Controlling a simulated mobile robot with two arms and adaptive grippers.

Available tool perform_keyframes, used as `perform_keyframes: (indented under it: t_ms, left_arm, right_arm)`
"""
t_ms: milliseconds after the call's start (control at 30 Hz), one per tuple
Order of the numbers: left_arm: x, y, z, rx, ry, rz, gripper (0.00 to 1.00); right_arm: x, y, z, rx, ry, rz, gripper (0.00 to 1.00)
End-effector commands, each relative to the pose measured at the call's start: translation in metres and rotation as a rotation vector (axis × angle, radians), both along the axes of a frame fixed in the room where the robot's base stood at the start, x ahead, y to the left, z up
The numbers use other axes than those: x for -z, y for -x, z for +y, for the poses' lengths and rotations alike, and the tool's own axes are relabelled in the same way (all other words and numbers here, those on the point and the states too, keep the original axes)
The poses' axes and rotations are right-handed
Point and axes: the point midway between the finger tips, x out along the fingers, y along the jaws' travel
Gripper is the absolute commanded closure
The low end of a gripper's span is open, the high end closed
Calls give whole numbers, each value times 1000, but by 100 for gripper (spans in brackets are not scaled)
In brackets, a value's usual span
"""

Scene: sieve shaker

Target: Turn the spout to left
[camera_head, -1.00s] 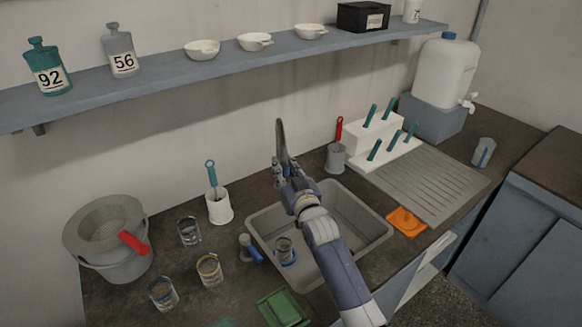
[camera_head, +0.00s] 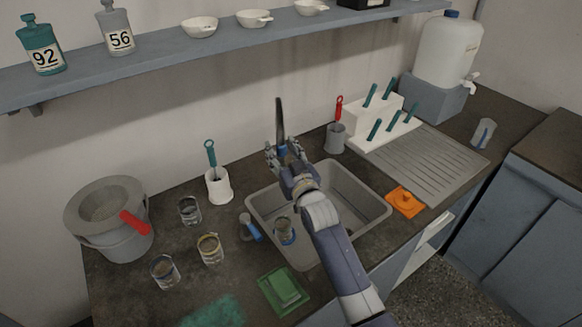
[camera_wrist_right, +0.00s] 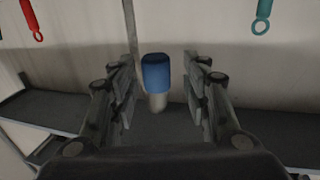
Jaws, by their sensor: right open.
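The sink (camera_head: 375,208) is set in the dark worktop. A tall dark grey spout (camera_head: 280,118) rises behind it, partly hidden low down by my right gripper (camera_head: 282,152). That gripper is open at the back of the sink, with its fingers apart. A blue piece shows between them in the head view. In the right wrist view, a blue-topped, pale cylinder (camera_wrist_right: 156,76) stands between the open fingers of the gripper (camera_wrist_right: 158,95), with gaps on both sides. A thin upright bar (camera_wrist_right: 130,35) shows just left of it. My left gripper is not in view.
A glass beaker (camera_head: 284,231) stands in the sink. A draining board (camera_head: 435,170) and white rack (camera_head: 360,132) are right. A shelf (camera_head: 160,52) hangs above.

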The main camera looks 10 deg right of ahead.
Motion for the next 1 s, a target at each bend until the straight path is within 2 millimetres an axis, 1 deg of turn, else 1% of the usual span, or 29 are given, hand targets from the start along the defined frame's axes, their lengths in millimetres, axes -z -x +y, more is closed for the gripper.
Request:
perform_keyframes:
  t_ms: [300, 400, 500, 600, 700, 1000]
  left_arm:
    - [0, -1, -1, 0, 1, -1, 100]
    - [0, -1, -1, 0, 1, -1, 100]
    - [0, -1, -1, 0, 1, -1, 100]
    - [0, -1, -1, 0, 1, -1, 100]
    - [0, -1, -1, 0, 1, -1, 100]
    - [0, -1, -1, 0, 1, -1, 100]
  right_arm:
    - [1, 60, -8, -1, 1, 3, 57]
    - [1, 77, -10, -2, 1, 3, 57]
    - [1, 89, -12, -2, 1, 2, 57]
    - [1, 97, -13, -2, 2, 2, 57]
    - [0, 101, -13, -2, 2, 1, 57]
    - [0, 102, -14, -2, 2, 1, 57]
